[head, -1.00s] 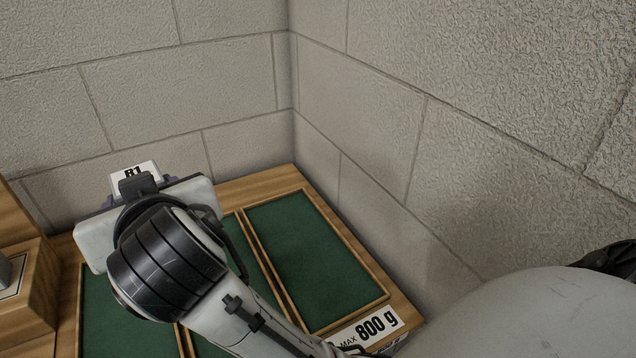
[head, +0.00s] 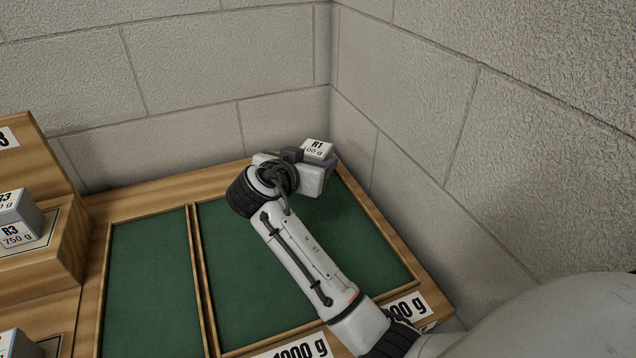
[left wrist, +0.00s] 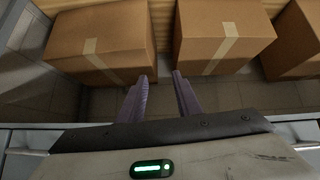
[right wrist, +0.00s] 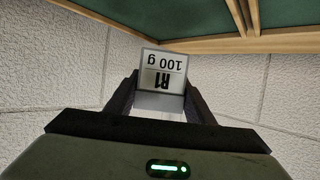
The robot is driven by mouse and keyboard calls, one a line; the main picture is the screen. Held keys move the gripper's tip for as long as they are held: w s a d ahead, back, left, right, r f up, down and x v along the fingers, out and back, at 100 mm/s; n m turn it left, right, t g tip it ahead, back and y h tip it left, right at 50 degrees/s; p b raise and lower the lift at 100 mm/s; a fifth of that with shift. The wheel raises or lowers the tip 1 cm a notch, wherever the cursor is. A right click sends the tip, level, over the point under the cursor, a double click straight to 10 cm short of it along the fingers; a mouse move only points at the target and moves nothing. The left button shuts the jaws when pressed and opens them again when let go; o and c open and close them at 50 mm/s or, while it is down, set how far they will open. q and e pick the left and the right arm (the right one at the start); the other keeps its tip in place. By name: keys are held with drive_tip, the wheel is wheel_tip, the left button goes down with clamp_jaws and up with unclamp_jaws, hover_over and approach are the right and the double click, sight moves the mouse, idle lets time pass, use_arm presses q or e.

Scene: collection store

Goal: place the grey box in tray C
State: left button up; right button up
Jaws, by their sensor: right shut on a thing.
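The grey box (head: 318,149), labelled R1 100 g, is held in my right gripper (head: 308,165) above the far end of the green-lined trays. In the right wrist view the box (right wrist: 163,72) sits between both fingers of the shut gripper (right wrist: 162,97). Another green tray (head: 148,285) lies farther left. No tray letters are readable. My left gripper (left wrist: 160,80) is open and empty, its fingers slightly apart.
Weight labels (head: 295,350) sit on the trays' front edge, partly hidden by my arm. Grey R3 750 g boxes (head: 22,222) stand on a wooden stepped stand at left. Block walls (head: 440,140) close the back and right. Cardboard boxes (left wrist: 100,45) are beyond my left gripper.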

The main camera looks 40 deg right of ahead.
wheel_tip(320, 180, down, 4)
drive_tip(key=shift+f, duration=0.2)
drive_tip(key=shift+f, duration=0.2)
drive_tip(key=o, duration=1.3)
